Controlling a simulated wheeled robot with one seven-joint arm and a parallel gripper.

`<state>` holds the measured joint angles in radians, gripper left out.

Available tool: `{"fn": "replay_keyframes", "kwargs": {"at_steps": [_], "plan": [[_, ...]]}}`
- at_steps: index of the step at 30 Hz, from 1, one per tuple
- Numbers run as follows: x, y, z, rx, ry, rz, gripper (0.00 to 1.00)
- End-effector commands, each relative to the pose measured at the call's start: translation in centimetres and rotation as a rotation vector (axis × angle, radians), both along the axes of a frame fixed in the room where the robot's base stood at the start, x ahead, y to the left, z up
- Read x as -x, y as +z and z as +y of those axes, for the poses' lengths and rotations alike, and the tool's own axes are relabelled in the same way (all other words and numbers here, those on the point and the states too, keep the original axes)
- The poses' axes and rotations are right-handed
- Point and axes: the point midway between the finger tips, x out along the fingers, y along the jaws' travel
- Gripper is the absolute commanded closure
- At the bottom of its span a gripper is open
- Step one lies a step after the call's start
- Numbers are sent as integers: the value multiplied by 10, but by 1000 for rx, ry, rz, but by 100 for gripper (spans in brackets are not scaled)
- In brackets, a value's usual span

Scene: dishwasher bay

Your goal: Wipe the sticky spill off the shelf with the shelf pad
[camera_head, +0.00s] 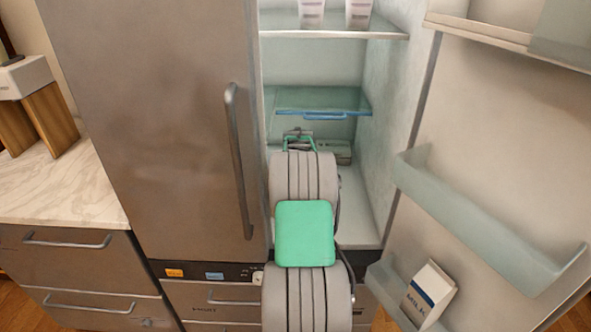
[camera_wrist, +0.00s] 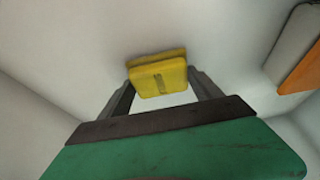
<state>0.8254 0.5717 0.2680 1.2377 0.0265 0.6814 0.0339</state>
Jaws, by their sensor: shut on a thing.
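The yellow shelf pad (camera_wrist: 158,77) shows in the wrist view, with small dark lettering on its face that I cannot read. My gripper (camera_wrist: 162,90) is shut on it, one dark finger on each side. In the head view my gripper (camera_head: 299,136) is inside the open fridge, below the blue-edged glass shelf (camera_head: 345,101). The pad cannot be made out there. A pale, plain surface lies behind the pad in the wrist view; I cannot tell whether they touch. No sticky spill shows in either view.
A small box (camera_head: 343,151) lies just right of my gripper. An orange and grey thing (camera_wrist: 302,70) shows at the wrist view's right edge. The open fridge door (camera_head: 500,150), with a milk carton (camera_head: 430,291) in its lower bin, stands to the right. Two cartons (camera_head: 358,14) stand above.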

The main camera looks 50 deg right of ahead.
Motion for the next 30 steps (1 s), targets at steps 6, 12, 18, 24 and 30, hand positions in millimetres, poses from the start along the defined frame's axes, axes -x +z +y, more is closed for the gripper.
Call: {"fn": "replay_keyframes", "kwargs": {"at_steps": [6, 12, 18, 24, 30], "plan": [[-11, 33, 7, 7, 19, -7, 70], [-12, 51, 9, 7, 22, -7, 70], [-14, 69, 11, 7, 25, -7, 70], [-15, 75, 12, 8, 27, -6, 70], [-15, 75, 12, 8, 27, -6, 70]]}}
